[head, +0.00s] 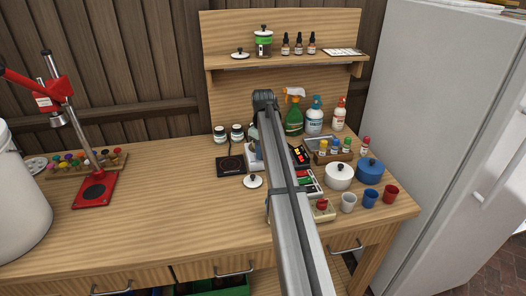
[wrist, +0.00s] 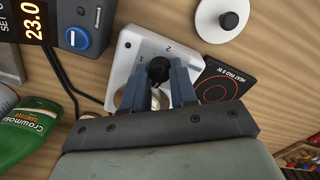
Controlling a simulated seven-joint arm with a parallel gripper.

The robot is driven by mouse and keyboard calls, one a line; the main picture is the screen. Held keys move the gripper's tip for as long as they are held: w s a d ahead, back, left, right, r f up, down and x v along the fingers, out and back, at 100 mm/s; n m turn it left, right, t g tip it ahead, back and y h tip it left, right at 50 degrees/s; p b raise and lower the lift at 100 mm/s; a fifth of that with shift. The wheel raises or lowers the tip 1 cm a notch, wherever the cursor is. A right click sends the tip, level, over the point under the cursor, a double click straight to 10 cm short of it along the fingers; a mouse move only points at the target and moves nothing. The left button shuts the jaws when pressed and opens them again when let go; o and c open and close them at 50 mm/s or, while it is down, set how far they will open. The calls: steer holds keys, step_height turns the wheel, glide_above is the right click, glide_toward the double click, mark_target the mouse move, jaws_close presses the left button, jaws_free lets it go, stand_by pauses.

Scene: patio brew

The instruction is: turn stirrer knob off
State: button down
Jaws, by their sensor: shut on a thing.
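The stirrer (wrist: 128,52) is a pale, flat-topped unit in the middle of the wrist view, with marks reading 1 and 2 on its top. Its black knob (wrist: 159,67) sits between the two blue fingers of my gripper (wrist: 157,74). The fingers are shut on the knob from both sides. A round, light-coloured part shows behind the knob, partly covered by the fingers. In the head view the stirrer (head: 249,157) is mostly hidden behind my arm, and the knob and fingertips cannot be made out.
A black heat pad (wrist: 226,88) lies close beside the stirrer. A white lid (wrist: 221,17) and a controller reading 23.0 (wrist: 76,15) are near. A green spray bottle (head: 293,121) stands behind. Pots and cups crowd the right; the bench's left-middle (head: 160,220) is clear.

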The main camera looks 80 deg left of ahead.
steer(key=shift+n, duration=0.5)
stand_by(0.3)
steer(key=c, duration=1.2)
jaws_free()
steer(key=shift+o, duration=0.2)
steer(key=shift+r, duration=0.15)
step_height(320, 180, up, 14)
steer(key=shift+f, duration=0.2)
